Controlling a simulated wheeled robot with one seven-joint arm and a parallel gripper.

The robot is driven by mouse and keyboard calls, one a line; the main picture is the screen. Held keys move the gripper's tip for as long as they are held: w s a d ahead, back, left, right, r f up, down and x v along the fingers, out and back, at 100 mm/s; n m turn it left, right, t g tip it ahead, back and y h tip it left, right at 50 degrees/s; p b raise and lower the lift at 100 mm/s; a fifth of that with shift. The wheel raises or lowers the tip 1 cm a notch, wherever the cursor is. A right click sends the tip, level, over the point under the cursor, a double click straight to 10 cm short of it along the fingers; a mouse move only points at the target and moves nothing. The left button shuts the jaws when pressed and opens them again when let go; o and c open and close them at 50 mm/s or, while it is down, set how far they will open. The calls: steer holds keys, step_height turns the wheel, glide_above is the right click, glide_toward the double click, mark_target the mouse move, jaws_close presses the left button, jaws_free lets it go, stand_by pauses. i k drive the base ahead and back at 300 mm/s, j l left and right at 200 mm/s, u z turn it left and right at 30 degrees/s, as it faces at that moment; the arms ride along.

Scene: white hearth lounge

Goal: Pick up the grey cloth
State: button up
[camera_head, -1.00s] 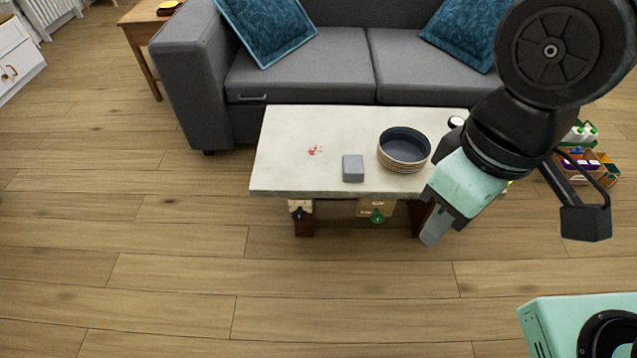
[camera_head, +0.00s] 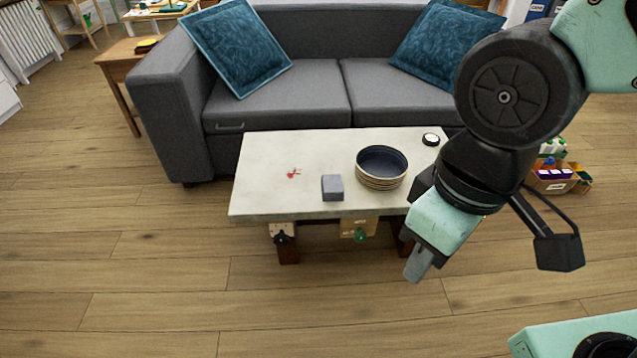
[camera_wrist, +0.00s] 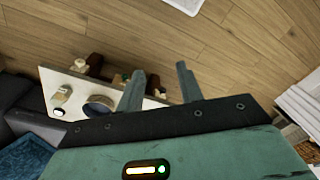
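The grey cloth (camera_head: 332,188) looks like a small, thick grey block. It lies near the front edge of the pale-topped coffee table (camera_head: 264,193), left of a dark round bowl (camera_head: 381,167). My gripper (camera_head: 418,266) hangs in front of the table's right end, to the right of the cloth and apart from it. In the wrist view, my gripper (camera_wrist: 160,68) has its two fingers spread with nothing between them. The table and the bowl (camera_wrist: 99,105) show behind the left finger there. I cannot make out the cloth in that view.
Red marks (camera_head: 293,173) and a small round black-and-white item (camera_head: 431,139) are on the tabletop. A grey sofa (camera_head: 278,95) stands close behind the table. A crate of goods (camera_head: 553,177) is on the floor at right. The wooden floor in front is clear.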

mark_target(332, 185)
steer(key=i+j+z, duration=0.25)
steer(key=i+j, duration=0.15)
steer(key=j, duration=0.25)
steer(key=i+j+z, duration=0.1)
steer(key=j, duration=0.25)
steer(key=i+j+z, duration=0.1)
steer(key=j, duration=0.25)
steer(key=i+j+z, duration=0.15)
steer(key=i+j, duration=0.1)
steer(key=j, duration=0.1)
